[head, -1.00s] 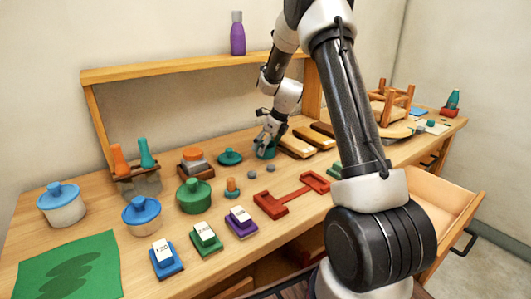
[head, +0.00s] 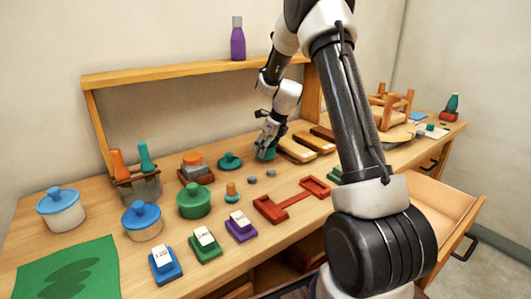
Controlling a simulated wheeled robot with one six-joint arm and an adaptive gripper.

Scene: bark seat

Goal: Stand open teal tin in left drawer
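The open teal tin (head: 266,152) stands on the bench toward the back, just left of some wooden blocks. My gripper (head: 267,142) is at the tin from above, with its fingers at the tin's rim. The picture is too small to show whether the fingers are closed on it. A teal lid (head: 230,161) with a knob lies on the bench to the left of the tin. An open drawer (head: 445,200) sticks out at the right front of the bench, partly hidden by my arm. Another opening shows below the bench front, mostly hidden.
A green lidded tin (head: 194,200), a blue-lidded tin (head: 142,220) and a larger blue-lidded tin (head: 61,209) stand at the left. A red double tray (head: 291,199) lies at the front middle. A small stool (head: 391,108) stands at the back right. Small grey pieces lie near the teal tin.

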